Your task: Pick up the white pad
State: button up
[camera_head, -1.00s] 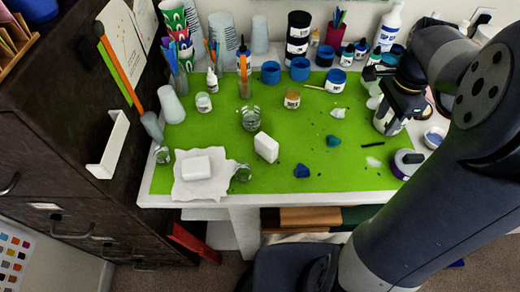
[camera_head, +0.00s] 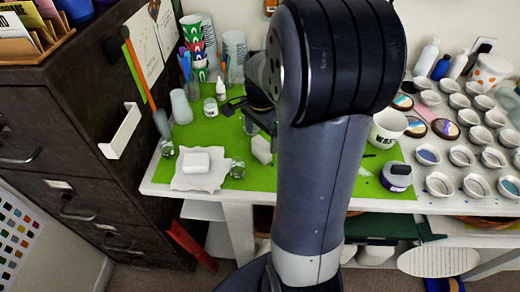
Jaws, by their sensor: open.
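Two white block-like things could be the white pad. One white block (camera_head: 262,149) stands tilted on the green mat (camera_head: 265,183), partly covered by my arm at its right. The other white block (camera_head: 196,162) lies flat on a crumpled white paper towel (camera_head: 216,178) at the mat's left front. My gripper (camera_head: 250,118) is open and empty, its dark fingers spread above the mat, just behind and above the tilted block in the picture. My arm hides the middle of the mat.
Small glass cups (camera_head: 237,169) stand beside the paper towel. A dark cabinet (camera_head: 60,130) borders the table at left. A white bucket (camera_head: 388,128) and many small white cups fill the right side.

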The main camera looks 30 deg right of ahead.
aim_at(262, 142)
jog(key=f, duration=0.5)
jog(key=shift+s+f, duration=0.15)
jog(key=shift+s, duration=0.05)
jog(key=c, duration=1.1)
notch_tip(262, 142, up, 10)
jog(key=shift+r, duration=0.1)
